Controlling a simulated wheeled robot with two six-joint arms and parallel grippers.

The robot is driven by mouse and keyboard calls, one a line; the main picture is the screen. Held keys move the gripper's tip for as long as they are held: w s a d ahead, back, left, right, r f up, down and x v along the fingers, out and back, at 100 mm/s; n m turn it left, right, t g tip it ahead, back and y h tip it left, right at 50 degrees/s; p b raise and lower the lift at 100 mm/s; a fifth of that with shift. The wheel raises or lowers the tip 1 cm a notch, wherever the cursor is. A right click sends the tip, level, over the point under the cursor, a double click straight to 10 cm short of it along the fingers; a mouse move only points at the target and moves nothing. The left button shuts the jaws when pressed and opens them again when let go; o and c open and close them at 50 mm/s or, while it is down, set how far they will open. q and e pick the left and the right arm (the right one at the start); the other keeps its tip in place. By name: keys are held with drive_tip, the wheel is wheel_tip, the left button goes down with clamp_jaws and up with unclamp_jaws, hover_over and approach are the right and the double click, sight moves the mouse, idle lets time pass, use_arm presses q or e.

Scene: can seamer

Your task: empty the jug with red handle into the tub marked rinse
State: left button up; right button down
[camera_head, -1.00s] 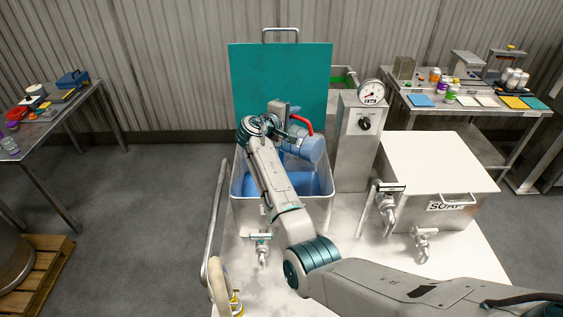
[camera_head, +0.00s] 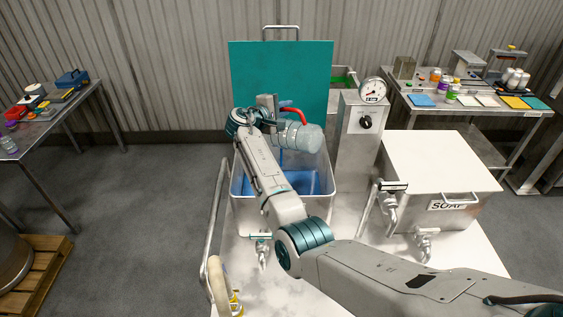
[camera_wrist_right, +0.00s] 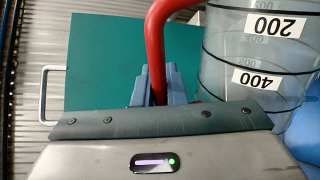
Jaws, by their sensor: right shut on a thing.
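The clear jug (camera_head: 300,136) with the red handle (camera_head: 296,115) is tipped on its side above the open tub (camera_head: 234,185). Its walls look pale and see-through. My right gripper (camera_head: 280,112) is shut on the red handle, which also shows between the fingers in the right wrist view (camera_wrist_right: 158,85). There the jug (camera_wrist_right: 255,60) bears the marks 200 and 400, with no blue visible inside. Blue liquid (camera_head: 310,182) lies in the tub below. No rinse label shows; my arm hides part of the tub's front. My left gripper is out of view.
A teal panel (camera_head: 285,80) stands upright behind the tub. A post with a gauge (camera_head: 372,90) is close on its right. Further right is a white-lidded tub marked SOAP (camera_head: 440,165). Taps (camera_head: 389,205) and a bent rail (camera_head: 216,210) stand in front.

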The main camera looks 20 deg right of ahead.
drive_tip(key=shift+s+d+r, duration=0.1)
drive_tip(key=shift+s, duration=0.05)
drive_tip(key=shift+w+a+f+n+b, duration=0.2)
drive_tip(key=shift+w+a+n+b, duration=0.35)
drive_tip(key=shift+w+b, duration=0.35)
drive_tip(key=shift+w+a+n+h+b, duration=0.2)
drive_tip(key=shift+a+n+h+b, duration=0.05)
drive_tip(key=shift+h+b, duration=0.05)
drive_tip(key=shift+r, duration=0.1)
drive_tip(key=shift+s+d, duration=0.1)
drive_tip(key=shift+s, duration=0.05)
idle(0.5)
